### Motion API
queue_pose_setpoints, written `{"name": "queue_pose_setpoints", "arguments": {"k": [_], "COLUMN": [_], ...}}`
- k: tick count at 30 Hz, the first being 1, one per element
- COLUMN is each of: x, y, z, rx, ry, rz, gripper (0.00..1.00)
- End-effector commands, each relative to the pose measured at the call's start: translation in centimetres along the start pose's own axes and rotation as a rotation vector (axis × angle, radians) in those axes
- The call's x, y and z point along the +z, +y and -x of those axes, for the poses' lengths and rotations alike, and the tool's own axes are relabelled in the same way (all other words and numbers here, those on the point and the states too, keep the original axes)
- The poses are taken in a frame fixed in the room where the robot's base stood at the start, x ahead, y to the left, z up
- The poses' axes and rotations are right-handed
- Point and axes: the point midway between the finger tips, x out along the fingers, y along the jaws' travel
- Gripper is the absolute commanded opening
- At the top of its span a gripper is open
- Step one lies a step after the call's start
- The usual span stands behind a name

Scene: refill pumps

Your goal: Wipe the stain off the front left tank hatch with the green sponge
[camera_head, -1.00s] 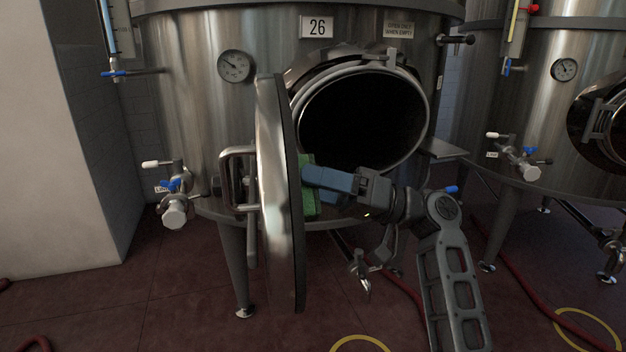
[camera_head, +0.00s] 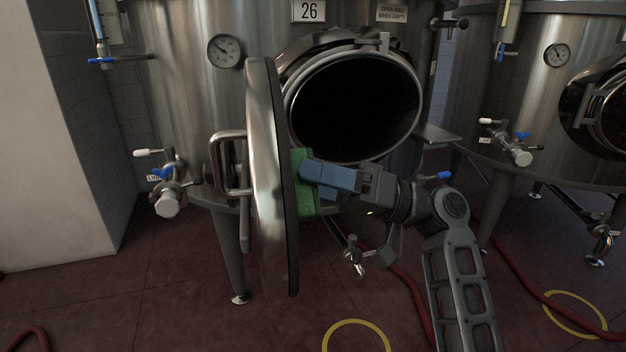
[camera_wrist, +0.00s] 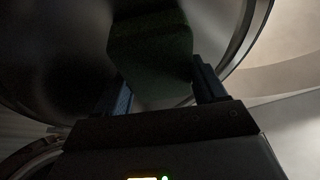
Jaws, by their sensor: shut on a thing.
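The round steel tank hatch (camera_head: 267,190) stands swung open, seen nearly edge-on in the head view. Its inner face (camera_wrist: 75,50) fills much of the wrist view and looks dark. My gripper (camera_head: 312,178) has blue fingers and is shut on the green sponge (camera_head: 303,190). The sponge is at the inner face of the hatch, and it seems to touch it. In the wrist view the sponge (camera_wrist: 150,60) sits between the fingers, in front of the hatch face. I cannot make out a stain; the face is edge-on in one view and dim in the other.
The open round manhole (camera_head: 355,108) of tank 26 is just behind and above my gripper. Red hoses (camera_head: 520,275) lie on the floor. A second tank stands at right.

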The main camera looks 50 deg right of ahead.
Motion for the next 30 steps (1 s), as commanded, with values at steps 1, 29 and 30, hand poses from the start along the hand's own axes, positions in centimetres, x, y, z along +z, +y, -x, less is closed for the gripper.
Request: {"name": "queue_pose_setpoints", "arguments": {"k": [1,29,30], "x": [-0.1,-2.3,-2.3], "y": [0.0,0.0,0.0], "z": [0.3,5.5,5.5], "rx": [0.001,0.001,0.001], "ry": [0.002,0.0,0.0], "rz": [0.001,0.001,0.001], "gripper": [0.42,0.42,0.42]}}
